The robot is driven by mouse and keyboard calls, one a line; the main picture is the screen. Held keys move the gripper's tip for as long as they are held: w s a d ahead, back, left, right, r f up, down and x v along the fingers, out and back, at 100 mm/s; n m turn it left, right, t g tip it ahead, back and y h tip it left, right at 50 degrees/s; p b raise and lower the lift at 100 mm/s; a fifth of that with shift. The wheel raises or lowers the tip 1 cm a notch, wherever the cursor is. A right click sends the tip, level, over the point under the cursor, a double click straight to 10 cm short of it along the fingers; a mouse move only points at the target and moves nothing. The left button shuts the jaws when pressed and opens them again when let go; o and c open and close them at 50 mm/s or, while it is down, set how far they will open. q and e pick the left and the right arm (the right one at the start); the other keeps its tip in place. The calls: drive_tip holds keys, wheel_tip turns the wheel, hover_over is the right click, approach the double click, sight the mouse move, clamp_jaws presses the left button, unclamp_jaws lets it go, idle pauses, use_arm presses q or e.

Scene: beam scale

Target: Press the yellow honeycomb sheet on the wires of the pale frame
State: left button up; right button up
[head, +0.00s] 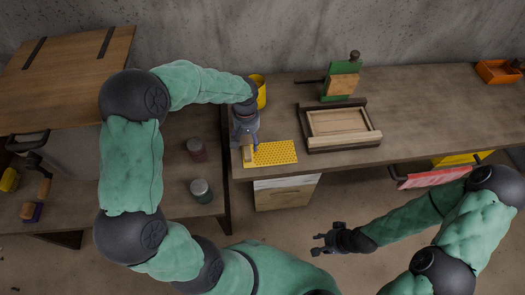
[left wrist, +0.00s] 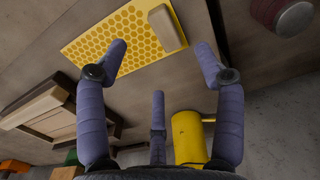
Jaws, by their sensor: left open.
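The yellow honeycomb sheet (head: 276,153) lies flat at the front left edge of the table; it also shows in the left wrist view (left wrist: 110,42). A pale block (left wrist: 167,27) sits on one end of it. My left gripper (head: 247,145) is open and empty, above that end, with the block between its spread fingertips in the left wrist view (left wrist: 162,50). The pale frame (head: 312,125) lies in a dark-edged tray to the right, apart from the sheet. Its wires are too small to make out. My right gripper (head: 322,243) is open and empty, over the floor before the table.
A yellow mug (head: 262,92) stands behind my left gripper. A green stand with a wooden block (head: 342,84) is behind the tray (head: 305,136). An orange bin (head: 497,71) is far right. The table right of the tray is clear.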

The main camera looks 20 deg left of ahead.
use_arm(q)
drive_tip(key=b, duration=0.1)
hover_over(249, 152)
wheel_tip(249, 152, down, 4)
drive_tip(key=shift+f, duration=0.1)
wheel_tip(249, 152, down, 5)
drive_tip(key=shift+w+r+b, duration=0.1)
drive_tip(key=shift+b, duration=1.05)
drive_tip(key=shift+c, duration=0.3)
drive_tip(key=c, duration=1.3)
